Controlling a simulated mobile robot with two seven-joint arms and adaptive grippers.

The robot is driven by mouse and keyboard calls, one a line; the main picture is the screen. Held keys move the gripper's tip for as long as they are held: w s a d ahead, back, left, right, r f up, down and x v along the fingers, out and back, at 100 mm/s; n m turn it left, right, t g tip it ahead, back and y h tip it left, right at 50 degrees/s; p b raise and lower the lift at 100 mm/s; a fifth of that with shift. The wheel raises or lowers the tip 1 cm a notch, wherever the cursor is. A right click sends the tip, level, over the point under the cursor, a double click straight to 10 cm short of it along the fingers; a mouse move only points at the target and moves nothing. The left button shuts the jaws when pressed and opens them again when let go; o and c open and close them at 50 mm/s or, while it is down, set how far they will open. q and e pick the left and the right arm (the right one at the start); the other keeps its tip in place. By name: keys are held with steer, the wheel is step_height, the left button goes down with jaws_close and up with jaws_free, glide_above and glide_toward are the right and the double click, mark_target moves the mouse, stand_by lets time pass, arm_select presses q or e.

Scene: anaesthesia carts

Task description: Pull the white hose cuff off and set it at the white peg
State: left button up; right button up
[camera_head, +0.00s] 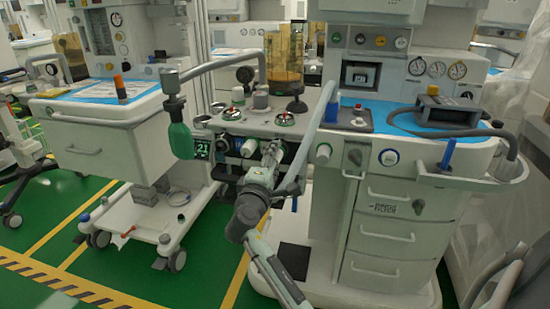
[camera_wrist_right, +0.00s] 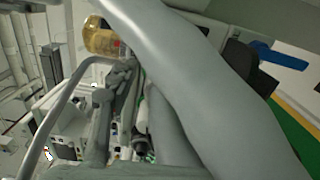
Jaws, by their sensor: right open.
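My right gripper (camera_head: 272,150) is open at the front of the middle cart, under its top edge. A white cylindrical piece (camera_head: 248,147), which looks like the white hose cuff, sits just left of the fingers; I cannot tell whether they touch it. A white round fitting (camera_head: 323,153) sticks out of the cart front to the right, perhaps the white peg. In the right wrist view, the gripper (camera_wrist_right: 118,78) shows beside a thick grey hose that hides much of the scene. My left gripper is not in view.
A grey hose (camera_head: 328,105) hangs right of my right gripper. A green bag (camera_head: 180,138) hangs at the left. Green floor is open at lower left.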

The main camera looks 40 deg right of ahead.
mark_target(273, 163)
steer(key=shift+c, duration=0.5)
jaws_close()
steer(key=v, duration=0.6)
stand_by(0.9)
stand_by(0.4)
